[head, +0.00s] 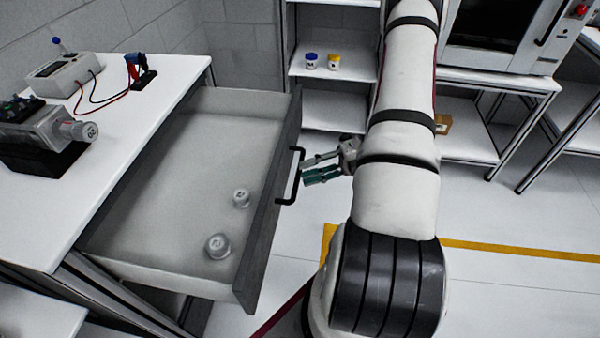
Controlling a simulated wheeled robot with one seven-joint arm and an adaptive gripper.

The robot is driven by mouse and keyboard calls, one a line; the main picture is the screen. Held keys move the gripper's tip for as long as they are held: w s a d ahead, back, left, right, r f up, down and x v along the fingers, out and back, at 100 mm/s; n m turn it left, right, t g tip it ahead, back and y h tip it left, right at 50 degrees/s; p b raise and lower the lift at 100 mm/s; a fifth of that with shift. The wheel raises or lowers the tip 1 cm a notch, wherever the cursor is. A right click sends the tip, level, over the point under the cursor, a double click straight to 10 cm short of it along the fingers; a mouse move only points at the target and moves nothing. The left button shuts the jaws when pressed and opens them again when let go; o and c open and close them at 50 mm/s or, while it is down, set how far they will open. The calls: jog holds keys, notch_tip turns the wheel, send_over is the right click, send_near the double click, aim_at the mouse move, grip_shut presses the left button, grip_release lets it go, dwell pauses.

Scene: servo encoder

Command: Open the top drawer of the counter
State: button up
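The top drawer (180,160) of the white counter (105,125) is pulled far out, and its inside is in plain view. Two small grey cylindrical parts lie in it, one near the front corner (218,246) and one a little farther back (241,198). The dark drawer front (272,205) carries a black bar handle (293,176). My gripper (306,170) is just right of the handle, with its fingertips close to it. The fingers appear spread apart, with nothing seen between them. Whether a fingertip touches the handle cannot be told.
On the counter stand a meter with cables (62,75) and a motor-like device (45,138). A shelf (330,62) with two small jars is behind. A bench (490,80) with a dark-windowed machine is at the back right. The floor right of my arm is clear.

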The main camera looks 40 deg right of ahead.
jog(key=v, duration=0.8)
jog(key=shift+s+d, duration=0.15)
jog(key=shift+d, duration=0.1)
jog(key=w+a+r+n+g+h+p, duration=0.15)
jog(key=a+r+n+g, duration=0.25)
jog(key=a+r+n, duration=0.5)
jog(key=w+a+r+n+g+h+p, duration=0.1)
jog(key=a+r+n+g+h+p, duration=0.15)
jog(key=a+r+n+g, duration=0.6)
jog(key=s+a+r+n+t+h+p, duration=0.1)
jog(key=s+a+r+n+t+h, duration=0.3)
jog(key=r+n, duration=0.4)
jog(key=s+a+r+n+t+h+p, duration=0.2)
jog(key=s+r+n, duration=0.6)
jog(key=n, duration=0.9)
jog(key=a+t+h, duration=0.2)
jog(key=a+h, duration=0.1)
jog(key=a, duration=0.1)
jog(key=shift+s+a+r+n+h, duration=0.15)
jog(key=shift+a+r+n+h, duration=0.15)
jog(key=shift+r+n, duration=0.1)
jog(key=shift+d+t, duration=0.1)
jog(key=shift+t, duration=0.15)
